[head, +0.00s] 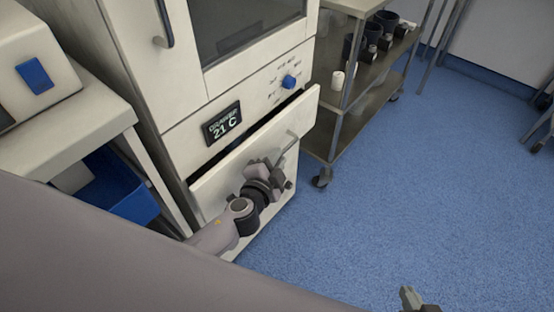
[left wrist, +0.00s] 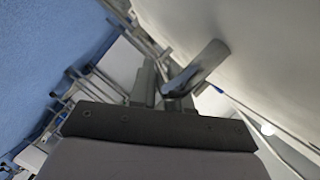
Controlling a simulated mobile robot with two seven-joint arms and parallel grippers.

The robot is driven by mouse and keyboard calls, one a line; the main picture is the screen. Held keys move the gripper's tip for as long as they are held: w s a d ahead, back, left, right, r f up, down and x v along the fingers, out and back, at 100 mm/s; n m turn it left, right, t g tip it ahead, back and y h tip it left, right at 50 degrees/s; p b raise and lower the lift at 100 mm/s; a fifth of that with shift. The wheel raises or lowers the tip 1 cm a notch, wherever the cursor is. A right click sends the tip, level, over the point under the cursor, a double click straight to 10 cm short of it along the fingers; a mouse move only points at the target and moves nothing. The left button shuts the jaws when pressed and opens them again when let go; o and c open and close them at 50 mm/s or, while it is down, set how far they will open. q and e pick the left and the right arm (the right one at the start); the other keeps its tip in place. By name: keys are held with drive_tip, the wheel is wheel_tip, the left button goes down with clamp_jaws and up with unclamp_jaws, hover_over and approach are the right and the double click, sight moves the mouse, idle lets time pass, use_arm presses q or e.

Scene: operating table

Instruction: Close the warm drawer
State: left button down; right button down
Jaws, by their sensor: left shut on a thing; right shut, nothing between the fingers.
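The warm drawer (head: 222,185) is the lowest front of the cream cabinet, below a display reading 21 C. It stands partly open, with a dark gap along its top edge. My left gripper (head: 274,166) is at the drawer front and shut on the drawer's metal handle (head: 289,147). In the left wrist view the handle (left wrist: 204,66) rises from the pale drawer face at the fingers (left wrist: 165,92). The fingers hide part of the handle. My right gripper (head: 409,298) is shut and empty at the bottom edge, over the blue floor.
A metal trolley (head: 334,145) with dark cups stands right of the cabinet. A counter (head: 70,130) with a blue bin (head: 122,187) below it is on the left. The blue floor (head: 400,190) in front and to the right is clear.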

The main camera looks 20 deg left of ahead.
sight(265, 150)
use_arm(q)
drive_tip(key=a, duration=0.2)
drive_tip(key=w+a, duration=0.1)
drive_tip(key=shift+w+a, duration=0.15)
drive_tip(key=shift+a, duration=0.25)
drive_tip(key=c, duration=1.2)
unclamp_jaws()
drive_tip(key=shift+o, duration=0.2)
use_arm(e)
drive_tip(key=shift+a, duration=0.1)
use_arm(q)
drive_tip(key=shift+s+r, duration=0.1)
drive_tip(key=shift+s, duration=0.3)
drive_tip(key=v, duration=0.5)
drive_tip(key=shift+s+p, duration=0.1)
drive_tip(key=shift+p, duration=0.25)
drive_tip(key=shift+s+r, duration=0.2)
drive_tip(key=shift+s, duration=0.35)
use_arm(e)
drive_tip(key=shift+s+d+f, duration=0.25)
drive_tip(key=shift+s+d, duration=0.05)
drive_tip(key=shift+d, duration=0.05)
drive_tip(key=shift+r, duration=0.1)
